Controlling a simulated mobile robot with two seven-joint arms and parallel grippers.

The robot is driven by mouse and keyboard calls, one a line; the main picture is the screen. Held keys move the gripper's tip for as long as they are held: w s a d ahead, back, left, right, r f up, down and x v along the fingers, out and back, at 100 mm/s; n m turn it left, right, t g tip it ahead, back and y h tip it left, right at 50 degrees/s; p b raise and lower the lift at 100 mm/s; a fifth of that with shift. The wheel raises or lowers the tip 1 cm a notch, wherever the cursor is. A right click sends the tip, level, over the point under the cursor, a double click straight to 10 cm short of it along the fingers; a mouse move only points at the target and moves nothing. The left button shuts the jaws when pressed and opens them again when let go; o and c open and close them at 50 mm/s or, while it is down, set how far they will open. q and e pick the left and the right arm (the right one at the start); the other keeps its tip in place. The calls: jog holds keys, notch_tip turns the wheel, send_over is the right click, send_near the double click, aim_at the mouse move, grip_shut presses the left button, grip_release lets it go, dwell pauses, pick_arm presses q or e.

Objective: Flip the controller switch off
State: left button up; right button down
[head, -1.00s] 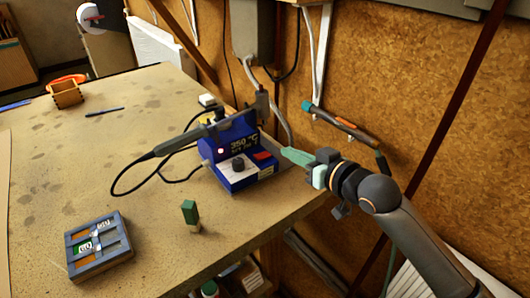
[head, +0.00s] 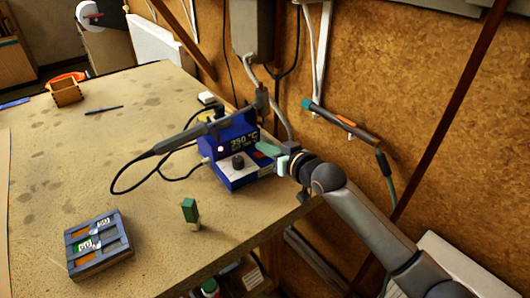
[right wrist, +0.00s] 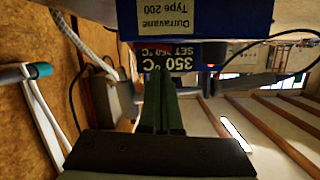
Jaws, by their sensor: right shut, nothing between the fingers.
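The blue controller (head: 235,145) stands near the table's right edge, against the wall side. It has a 350 °C display, a lit red lamp (head: 220,149) and a black knob (head: 238,162). My right gripper (head: 262,149) is shut and empty, its green fingers in front of the controller's right side. They hide the red switch in the head view, so I cannot tell its position or whether they touch it. In the right wrist view the fingers (right wrist: 160,82) point at the controller's front (right wrist: 200,20), beside the display (right wrist: 181,59). My left gripper is not in view.
A soldering iron (head: 178,141) lies across the controller's top, its cable looping left. A green-topped block (head: 190,211) and a compartment tray (head: 71,251) sit in front. A dark tool (head: 342,122) hangs on the wall to the right. The table's left middle is mostly clear.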

jog(key=shift+s+a+f, duration=0.1)
jog(key=shift+f, duration=0.65)
jog(key=shift+f, duration=0.1)
jog(key=shift+s+a+f+p, duration=0.1)
jog(key=shift+f+p, duration=0.2)
jog(key=r+p, duration=0.4)
jog(key=r, duration=0.1)
jog(key=shift+s+a+p, duration=0.15)
jog(key=shift+a+p, duration=0.05)
jog(key=shift+p, duration=0.1)
jog(key=v, duration=0.9)
jog(key=shift+s+f+b, duration=0.35)
jog(key=shift+s+b, duration=0.1)
jog(key=shift+s, duration=0.1)
